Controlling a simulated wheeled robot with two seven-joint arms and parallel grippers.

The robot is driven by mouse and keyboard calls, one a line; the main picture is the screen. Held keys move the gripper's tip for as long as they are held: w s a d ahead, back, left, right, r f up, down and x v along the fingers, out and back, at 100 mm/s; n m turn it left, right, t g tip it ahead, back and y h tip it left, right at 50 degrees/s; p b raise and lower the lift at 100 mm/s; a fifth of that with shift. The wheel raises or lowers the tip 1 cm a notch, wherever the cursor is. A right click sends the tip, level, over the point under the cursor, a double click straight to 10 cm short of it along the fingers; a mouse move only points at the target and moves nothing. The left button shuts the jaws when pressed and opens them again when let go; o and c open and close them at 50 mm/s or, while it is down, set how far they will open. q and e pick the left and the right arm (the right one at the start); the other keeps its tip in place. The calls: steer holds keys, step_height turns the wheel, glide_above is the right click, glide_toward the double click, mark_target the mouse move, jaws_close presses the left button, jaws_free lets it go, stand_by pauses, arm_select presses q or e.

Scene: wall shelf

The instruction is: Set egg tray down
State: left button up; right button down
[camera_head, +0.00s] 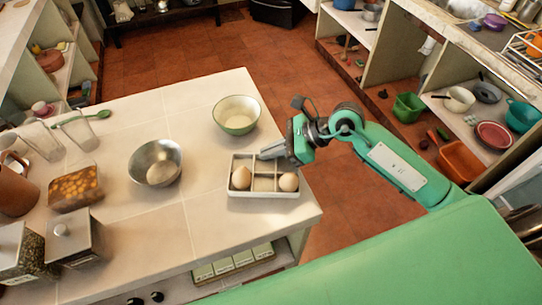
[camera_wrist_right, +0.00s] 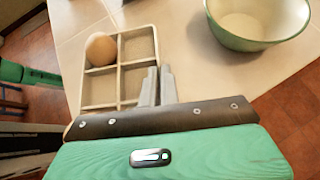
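The white egg tray (camera_head: 263,193) is a shallow divided tray near the right edge of the counter. My right gripper (camera_head: 268,153) reaches the tray's far wall from the right. In the right wrist view its fingers (camera_wrist_right: 159,85) are close together, on either side of the wall of the tray (camera_wrist_right: 118,70). One egg (camera_wrist_right: 101,49) shows there. The tray looks level and at the counter top; I cannot tell if a small gap remains under it. My left gripper is not in view.
A green bowl (camera_head: 236,115) stands just behind the tray, and a metal bowl (camera_head: 155,163) stands to its left. A brown food container (camera_head: 76,188), glasses and jars occupy the counter's left side. The counter (camera_head: 200,215) is clear between the metal bowl and the tray.

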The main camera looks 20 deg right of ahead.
mark_target(271, 159)
step_height(271, 159, down, 3)
steer(key=shift+r, duration=0.2)
steer(key=shift+f, duration=0.25)
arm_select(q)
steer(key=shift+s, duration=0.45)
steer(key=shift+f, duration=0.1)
arm_select(e)
steer(key=shift+f, duration=0.15)
steer(key=c, duration=1.6)
jaws_free()
steer(key=shift+c, duration=0.2)
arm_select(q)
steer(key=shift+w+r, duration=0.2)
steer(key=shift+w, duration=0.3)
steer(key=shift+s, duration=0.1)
